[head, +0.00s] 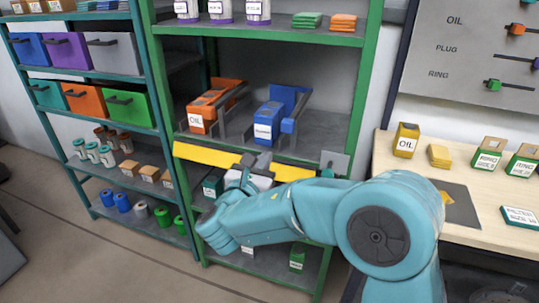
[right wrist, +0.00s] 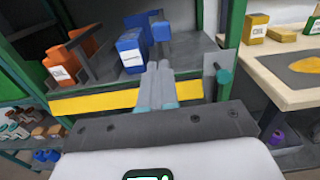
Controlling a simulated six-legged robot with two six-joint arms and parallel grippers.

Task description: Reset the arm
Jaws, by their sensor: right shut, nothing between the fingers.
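My right gripper (head: 257,162) is at the end of my teal right arm, which reaches in from the right across the front of the green-framed shelf. The fingers sit by the yellow shelf edge (head: 205,155), below the blue holder. In the right wrist view the gripper's fingers (right wrist: 157,82) are together with nothing between them, pointing towards the shelf. My left gripper is in neither view.
An orange OIL container (head: 205,113) and a blue container (head: 268,120) stand on the shelf's middle level. A wooden table (head: 410,172) with a yellow OIL box (head: 406,140) is at right. Open floor (head: 60,240) lies front left.

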